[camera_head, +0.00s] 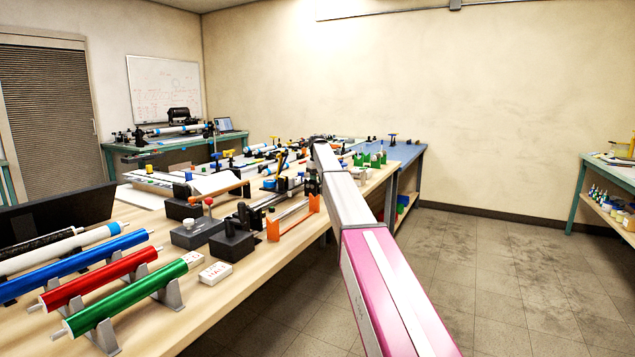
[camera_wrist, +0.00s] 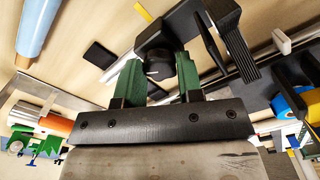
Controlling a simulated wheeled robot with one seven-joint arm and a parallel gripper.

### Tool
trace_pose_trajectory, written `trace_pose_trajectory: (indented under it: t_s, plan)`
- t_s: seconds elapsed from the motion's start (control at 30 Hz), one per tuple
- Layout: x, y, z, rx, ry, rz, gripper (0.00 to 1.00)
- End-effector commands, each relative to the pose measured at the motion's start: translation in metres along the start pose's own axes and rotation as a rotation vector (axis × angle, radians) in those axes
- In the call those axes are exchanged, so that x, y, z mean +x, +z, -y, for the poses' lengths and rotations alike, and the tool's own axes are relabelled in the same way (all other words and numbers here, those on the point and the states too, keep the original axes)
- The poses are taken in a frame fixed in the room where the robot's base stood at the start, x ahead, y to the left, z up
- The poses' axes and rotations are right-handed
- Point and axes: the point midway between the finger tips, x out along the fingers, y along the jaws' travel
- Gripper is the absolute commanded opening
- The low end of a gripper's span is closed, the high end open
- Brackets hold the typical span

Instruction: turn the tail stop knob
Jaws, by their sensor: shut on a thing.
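In the wrist view, my gripper (camera_wrist: 159,77) has two green fingers, one on each side of a small dark round knob (camera_wrist: 159,58). The fingers are shut on this knob, which I take to be the tail stop knob. The knob sits at a black block-like fixture (camera_wrist: 182,22) with a ribbed end at the upper right. A slim dark lever (camera_wrist: 208,42) stands just right of the right finger. In the head view my arm reaches away over the right side of the long bench, and its far end hides the knob and my fingers.
The wooden bench (camera_head: 205,315) carries red (camera_head: 100,280), green (camera_head: 125,300) and blue (camera_head: 70,268) tubes, dark blocks (camera_head: 232,242) and an orange stand (camera_head: 292,222). In the wrist view, a blue-and-yellow part (camera_wrist: 290,100) lies at right. The floor (camera_head: 500,270) right of the bench is clear.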

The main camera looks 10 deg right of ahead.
Motion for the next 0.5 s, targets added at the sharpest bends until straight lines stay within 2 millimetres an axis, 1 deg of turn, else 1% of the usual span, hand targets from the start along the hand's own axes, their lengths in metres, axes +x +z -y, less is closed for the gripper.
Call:
trace_pose_trajectory:
  t_s: [0.2,0.5]
  plan:
    - [-0.0007,-0.0002,0.0001,-0.123,0.000,-0.001,0.10]
    - [-0.0008,-0.0003,0.0001,-0.203,0.000,-0.001,0.10]
